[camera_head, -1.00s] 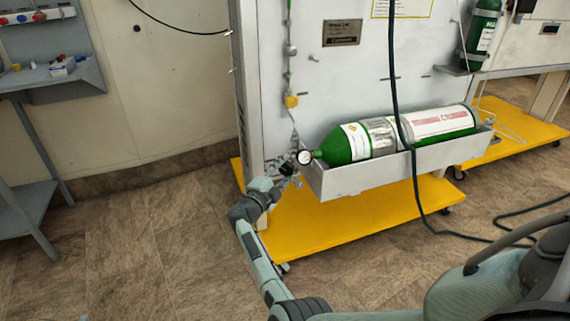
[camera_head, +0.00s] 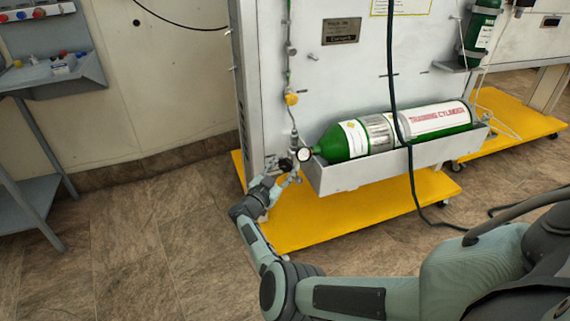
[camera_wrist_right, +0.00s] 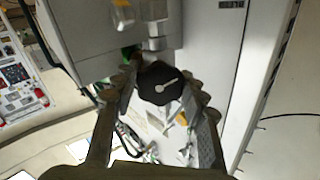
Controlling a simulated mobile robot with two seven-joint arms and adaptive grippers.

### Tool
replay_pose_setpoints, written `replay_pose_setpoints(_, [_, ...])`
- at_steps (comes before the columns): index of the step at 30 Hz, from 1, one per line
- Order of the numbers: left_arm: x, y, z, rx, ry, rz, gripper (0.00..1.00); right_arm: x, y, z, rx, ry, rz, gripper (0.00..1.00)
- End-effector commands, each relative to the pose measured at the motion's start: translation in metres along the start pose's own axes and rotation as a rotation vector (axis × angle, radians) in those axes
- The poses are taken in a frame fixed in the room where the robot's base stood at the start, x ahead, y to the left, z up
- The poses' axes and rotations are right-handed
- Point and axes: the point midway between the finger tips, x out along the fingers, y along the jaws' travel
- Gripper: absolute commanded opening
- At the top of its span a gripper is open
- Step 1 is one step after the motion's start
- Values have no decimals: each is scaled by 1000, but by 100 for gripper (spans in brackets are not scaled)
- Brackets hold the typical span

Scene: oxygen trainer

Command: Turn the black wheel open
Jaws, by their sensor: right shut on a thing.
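The black wheel (camera_wrist_right: 160,83) shows in the right wrist view as a dark round knob with a light pointer mark on its face. My right gripper (camera_wrist_right: 163,100) has its two fingers on either side of the wheel and is shut on it. In the head view my right gripper (camera_head: 277,173) is at the valve left of the green cylinder (camera_head: 345,142), beside a round white gauge (camera_head: 304,155). In that view the wheel is small and partly hidden by the gripper. My left gripper is not in view.
The cylinder lies in a grey trough (camera_head: 345,176) on a panel cart with a yellow base (camera_head: 350,215). A black cable (camera_head: 393,75) hangs in front of it. A grey shelf stand (camera_head: 60,80) is at the left. The floor between is clear.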

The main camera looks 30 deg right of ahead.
Motion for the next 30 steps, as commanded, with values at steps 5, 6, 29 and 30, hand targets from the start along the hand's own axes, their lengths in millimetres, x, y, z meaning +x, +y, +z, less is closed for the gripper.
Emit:
replay_pose_setpoints(5, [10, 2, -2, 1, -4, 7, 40, 1, -1, -3, -166, 2, -1, 14])
replay_pose_setpoints(6, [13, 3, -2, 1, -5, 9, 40, 2, -1, -3, -204, 2, 0, 14])
replay_pose_setpoints(29, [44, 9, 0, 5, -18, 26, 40, 2, 1, -3, -892, 3, 1, 14])
replay_pose_setpoints(30, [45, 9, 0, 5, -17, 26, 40, 2, 1, -3, -920, 4, 1, 14])
